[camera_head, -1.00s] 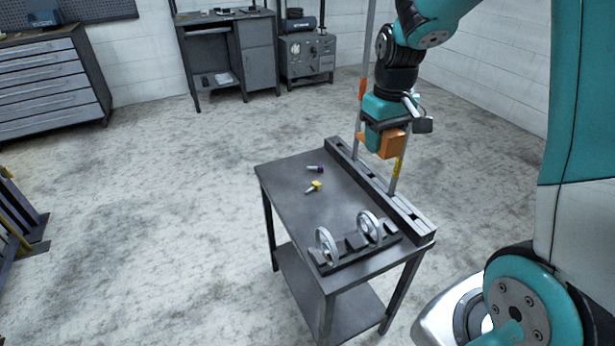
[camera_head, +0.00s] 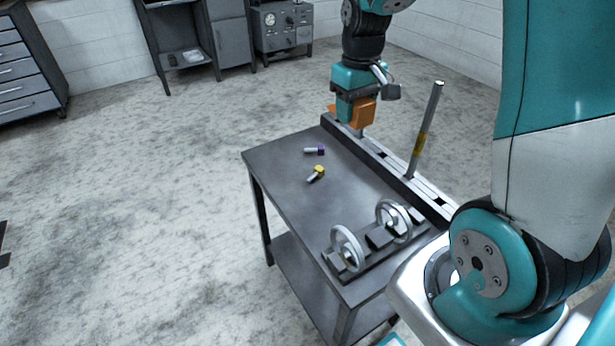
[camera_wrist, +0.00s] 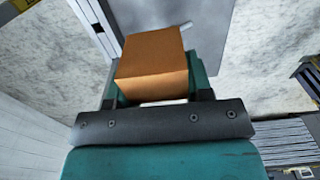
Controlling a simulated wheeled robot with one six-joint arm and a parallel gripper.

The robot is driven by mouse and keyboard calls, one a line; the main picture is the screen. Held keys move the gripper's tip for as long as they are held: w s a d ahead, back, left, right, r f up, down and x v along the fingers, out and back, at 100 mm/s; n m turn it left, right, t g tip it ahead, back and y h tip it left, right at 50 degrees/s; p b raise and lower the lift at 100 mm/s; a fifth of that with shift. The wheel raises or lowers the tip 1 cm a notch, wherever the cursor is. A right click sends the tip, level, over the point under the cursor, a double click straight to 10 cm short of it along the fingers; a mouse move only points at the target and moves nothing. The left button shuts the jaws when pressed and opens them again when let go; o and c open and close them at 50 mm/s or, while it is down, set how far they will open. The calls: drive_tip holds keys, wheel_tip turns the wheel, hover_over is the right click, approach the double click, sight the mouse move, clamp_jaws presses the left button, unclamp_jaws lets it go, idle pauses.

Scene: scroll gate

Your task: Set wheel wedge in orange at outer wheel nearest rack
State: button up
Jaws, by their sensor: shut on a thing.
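My gripper (camera_head: 352,112) is shut on an orange wedge (camera_head: 366,112) and holds it over the far end of the table. In the wrist view the orange wedge (camera_wrist: 152,65) sits between the teal fingers of my gripper (camera_wrist: 155,90). Two grey spoked wheels stand upright on a dark stand at the table's near end: a left wheel (camera_head: 348,252) and a right wheel (camera_head: 396,222). My gripper is well away from both. A slotted rail (camera_head: 388,165), possibly the rack, runs along the table's right edge; the right wheel is nearer to it.
A grey post with a yellow band (camera_head: 424,130) stands up from the rail, between my gripper and the wheels. A yellow-headed bolt (camera_head: 317,173) and a purple-headed bolt (camera_head: 316,150) lie on the table (camera_head: 285,180). The floor left of the table is clear.

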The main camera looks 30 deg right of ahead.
sight(343, 192)
drive_tip(key=shift+w+d+f+b, duration=0.1)
drive_tip(key=shift+w+f+b, duration=0.15)
drive_tip(key=shift+f+b, duration=0.6)
wheel_tip(343, 192, down, 20)
drive_tip(key=b, duration=0.3)
drive_tip(key=shift+f, duration=0.15)
drive_tip(key=shift+f, duration=0.2)
drive_tip(key=o, duration=1)
drive_tip(key=shift+r, duration=0.15)
